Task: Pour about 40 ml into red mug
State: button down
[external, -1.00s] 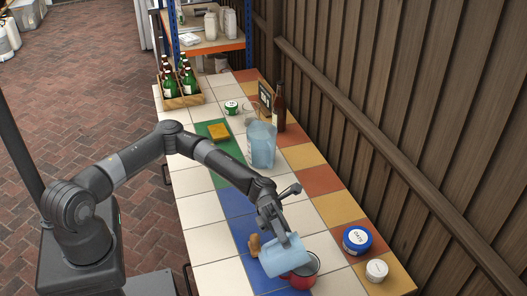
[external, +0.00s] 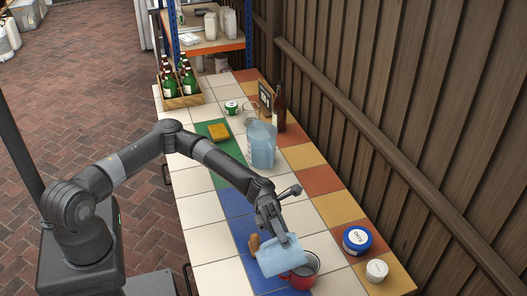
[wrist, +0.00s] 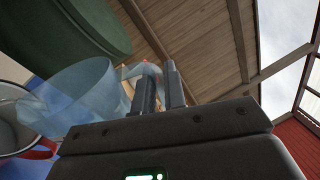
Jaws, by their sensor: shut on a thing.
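My gripper (external: 284,238) is shut on a light blue, see-through cup (external: 277,258). It holds the cup tilted, with the mouth toward the red mug (external: 311,268). The mug stands upright on the tiled table, with the cup overlapping its left side in the external view. In the wrist view, the blue cup (wrist: 85,95) lies left of my fingers (wrist: 160,88). The mug's red handle (wrist: 42,150) and pale inside show at the far left. I cannot make out a stream or the level in the mug.
A brown object (external: 254,242) is beside the cup.

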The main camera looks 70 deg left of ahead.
aim_at(266, 243)
jog(key=shift+s, duration=0.55)
jog(key=shift+f+n+p, duration=0.15)
jog(key=shift+n+p, duration=0.35)
jog(key=shift+p, duration=0.35)
dwell(0.7)
jog(key=s+m, duration=0.1)
jog(key=m, duration=0.1)
jog(key=s+m+g, duration=0.1)
jog(key=s+m, duration=0.1)
jog(key=shift+f, duration=0.35)
jog(key=s+f+m+g+y+b, duration=0.1)
jog(key=s+f+m, duration=0.5)
jog(key=m, duration=0.7)
jog(key=shift+s+m+g+y+b, duration=0.3)
jog(key=shift+s+y+b, duration=0.6)
jog(key=shift+s, duration=0.25)
jog(key=shift+a, duration=0.1)
dwell(0.8)
